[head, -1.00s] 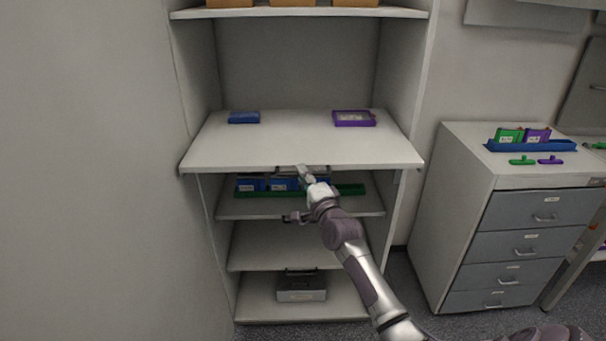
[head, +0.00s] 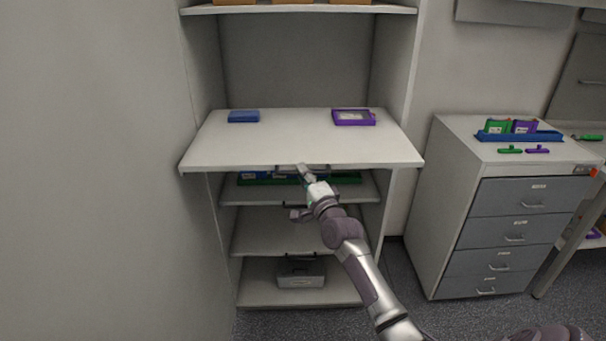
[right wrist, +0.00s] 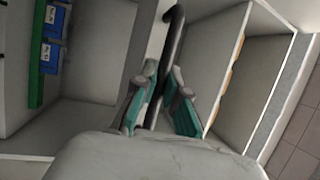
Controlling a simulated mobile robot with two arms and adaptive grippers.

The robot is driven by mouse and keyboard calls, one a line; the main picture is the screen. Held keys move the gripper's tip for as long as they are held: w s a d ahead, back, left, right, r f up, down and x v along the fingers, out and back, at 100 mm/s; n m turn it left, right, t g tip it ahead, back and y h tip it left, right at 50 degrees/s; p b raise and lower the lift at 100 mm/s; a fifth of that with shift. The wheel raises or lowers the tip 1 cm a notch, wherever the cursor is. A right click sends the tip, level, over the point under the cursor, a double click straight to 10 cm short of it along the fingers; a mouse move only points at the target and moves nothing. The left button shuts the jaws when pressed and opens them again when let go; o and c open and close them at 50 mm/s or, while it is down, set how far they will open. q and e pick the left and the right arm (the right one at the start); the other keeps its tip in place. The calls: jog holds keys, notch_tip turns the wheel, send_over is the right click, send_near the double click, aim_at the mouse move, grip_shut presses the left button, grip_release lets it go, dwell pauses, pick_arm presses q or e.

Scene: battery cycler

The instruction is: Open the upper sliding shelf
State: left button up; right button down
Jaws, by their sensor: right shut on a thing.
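The upper sliding shelf (head: 285,140) is a white board that stands out in front of the tall cabinet (head: 398,85). A blue box (head: 243,116) and a purple-framed box (head: 353,117) lie on it. My right gripper (head: 302,173) is at the middle of the shelf's front edge, shut on the shelf handle (head: 286,169). In the right wrist view, the dark handle bar (right wrist: 174,38) runs between the teal-padded fingers of the right gripper (right wrist: 162,88). My left gripper is not in view.
Lower shelves (head: 255,230) sit further back beneath, one with a green tray (head: 347,181), the bottom one with a grey metal box (head: 301,273). A drawer unit (head: 450,205) stands to the right. A plain wall (head: 90,170) is close on the left.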

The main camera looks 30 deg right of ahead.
jog(key=c, duration=1.2)
grip_release()
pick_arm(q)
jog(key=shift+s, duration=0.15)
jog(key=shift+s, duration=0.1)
pick_arm(e)
jog(key=v, duration=1.2)
